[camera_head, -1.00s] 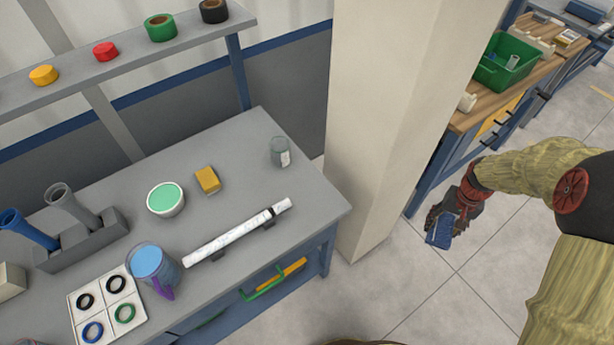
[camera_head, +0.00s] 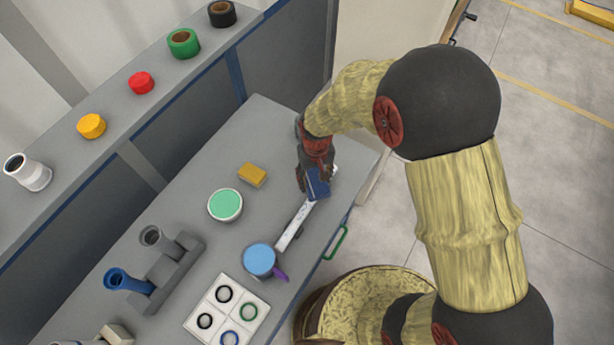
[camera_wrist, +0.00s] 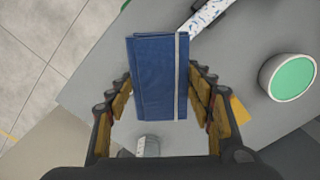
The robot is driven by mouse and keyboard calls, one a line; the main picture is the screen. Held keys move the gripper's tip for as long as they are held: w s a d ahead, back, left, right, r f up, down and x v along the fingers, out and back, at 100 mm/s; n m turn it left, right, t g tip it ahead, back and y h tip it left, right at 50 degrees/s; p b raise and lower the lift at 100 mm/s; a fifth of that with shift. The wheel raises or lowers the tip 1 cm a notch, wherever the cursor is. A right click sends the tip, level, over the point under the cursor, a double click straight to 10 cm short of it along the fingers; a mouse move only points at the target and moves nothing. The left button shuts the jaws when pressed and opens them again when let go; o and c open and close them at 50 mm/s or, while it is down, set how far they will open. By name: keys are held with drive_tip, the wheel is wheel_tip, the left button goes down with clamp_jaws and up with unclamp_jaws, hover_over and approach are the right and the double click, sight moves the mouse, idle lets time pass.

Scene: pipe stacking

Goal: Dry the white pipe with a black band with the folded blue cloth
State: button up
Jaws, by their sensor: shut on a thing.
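My gripper (camera_head: 317,172) is shut on the folded blue cloth (camera_head: 318,185). In the wrist view the cloth (camera_wrist: 155,75) sits between the two fingers, with a pale stripe near its right edge. I cannot tell whether the cloth touches the pipe.
On the workbench (camera_head: 205,262) are a bowl with green contents (camera_head: 225,205), a yellow sponge-like block (camera_head: 252,175), a blue-topped jug (camera_head: 260,261), a tile of rings (camera_head: 228,310) and a grey rack (camera_head: 168,272) with pipes. A shelf with tape rolls (camera_head: 183,43) runs behind.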

sight(308, 190)
drive_tip(key=s+a, duration=0.1)
drive_tip(key=s+a+r+p, duration=0.1)
drive_tip(key=s, duration=0.1)
drive_tip(key=shift+s+a+f, duration=0.1)
drive_tip(key=shift+s+f, duration=0.1)
drive_tip(key=shift+s, duration=0.1)
drive_tip(key=shift+w+f+m, duration=0.1)
drive_tip(key=shift+f+m, duration=0.3)
drive_tip(key=shift+f, duration=0.05)
drive_tip(key=shift+f+b, duration=1.65)
drive_tip(key=shift+f, duration=0.5)
